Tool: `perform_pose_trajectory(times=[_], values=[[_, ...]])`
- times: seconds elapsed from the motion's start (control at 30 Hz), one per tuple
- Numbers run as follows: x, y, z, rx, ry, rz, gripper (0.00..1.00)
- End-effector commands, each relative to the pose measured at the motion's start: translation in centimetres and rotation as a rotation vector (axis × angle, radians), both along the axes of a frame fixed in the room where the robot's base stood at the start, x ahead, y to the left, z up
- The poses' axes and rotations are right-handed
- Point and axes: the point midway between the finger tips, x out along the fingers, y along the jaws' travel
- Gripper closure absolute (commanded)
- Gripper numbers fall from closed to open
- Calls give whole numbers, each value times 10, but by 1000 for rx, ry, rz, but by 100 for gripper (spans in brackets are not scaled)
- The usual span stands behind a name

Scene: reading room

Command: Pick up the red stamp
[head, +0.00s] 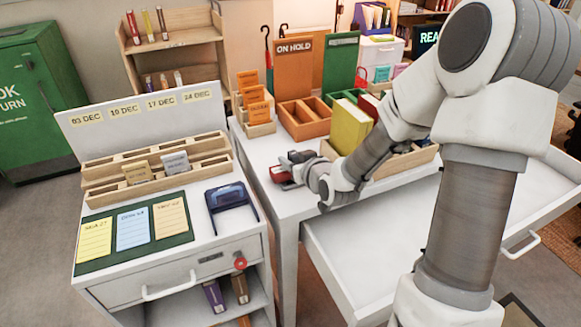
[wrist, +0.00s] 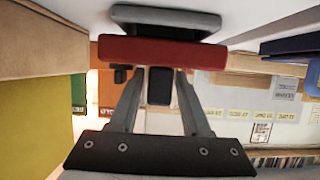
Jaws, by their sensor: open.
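The red stamp (head: 281,175) sits on the white table top near its left edge, beside the book crate. In the wrist view, which looks upside down, it is a red bar (wrist: 160,52) with a grey part behind it. My gripper (head: 292,163) is low over the table, right at the stamp. In the wrist view my gripper (wrist: 160,78) shows two fingers apart, their tips reaching the red bar's edge. I cannot tell whether they touch it. My gripper hides part of the stamp in the head view.
A wooden crate (head: 420,157) with books stands close to the right of my gripper. An orange organiser (head: 305,122) is behind. An open drawer (head: 350,255) juts out at the front. A gap separates cabinet and table.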

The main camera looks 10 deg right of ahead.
Motion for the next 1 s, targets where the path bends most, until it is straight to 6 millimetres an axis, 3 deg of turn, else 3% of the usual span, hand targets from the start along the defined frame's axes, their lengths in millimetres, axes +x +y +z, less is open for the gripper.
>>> perform_pose_trajectory(times=[0.17,0.43,0.83,1.0], values=[[0,0,0,0,0,0,52],[0,0,0,0,0,0,100],[0,0,2,-1,-2,0,100],[1,0,22,-3,-4,1,100]])
